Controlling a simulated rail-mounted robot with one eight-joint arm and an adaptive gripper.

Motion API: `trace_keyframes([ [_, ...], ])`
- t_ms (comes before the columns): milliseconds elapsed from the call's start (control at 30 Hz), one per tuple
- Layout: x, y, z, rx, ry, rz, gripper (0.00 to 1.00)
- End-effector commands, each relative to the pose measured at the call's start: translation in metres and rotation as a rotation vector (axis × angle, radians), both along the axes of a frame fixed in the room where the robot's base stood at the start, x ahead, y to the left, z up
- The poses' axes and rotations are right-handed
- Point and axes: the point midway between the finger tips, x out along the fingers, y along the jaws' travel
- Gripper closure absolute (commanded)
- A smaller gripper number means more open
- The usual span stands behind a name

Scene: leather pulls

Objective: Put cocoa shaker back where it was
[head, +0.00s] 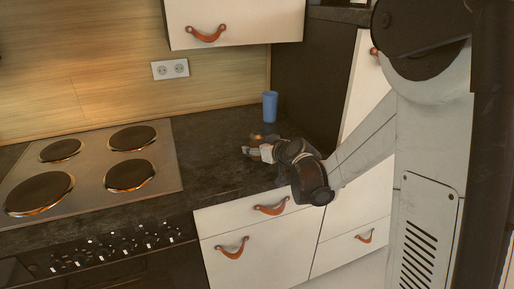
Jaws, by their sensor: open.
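My gripper (250,148) is low over the dark countertop, in front of the blue cup and right of the stove. It is open. A small brownish-orange shape (257,137) shows right at the fingers. It may be the cocoa shaker, but it is too small and too covered by my gripper to tell. I cannot tell whether the fingers touch it. No other shaker can be made out in the head view.
A blue cup (270,106) stands upright on the countertop (215,150) behind my gripper. A stove (95,168) with round hotplates is at the left. A white cabinet (235,22) hangs above. The counter between stove and gripper is clear.

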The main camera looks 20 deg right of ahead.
Motion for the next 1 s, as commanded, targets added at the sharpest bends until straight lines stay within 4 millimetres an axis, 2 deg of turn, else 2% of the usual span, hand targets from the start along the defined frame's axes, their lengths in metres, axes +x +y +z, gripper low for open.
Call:
trace_keyframes([
  [500, -0.079, -0.024, 0.035, 0.0, 0.0, -0.002, 0.47],
  [800, -0.104, -0.031, 0.045, -0.001, 0.001, -0.001, 0.47],
  [1000, -0.12, -0.022, 0.051, 0.003, 0.041, 0.006, 0.47],
])
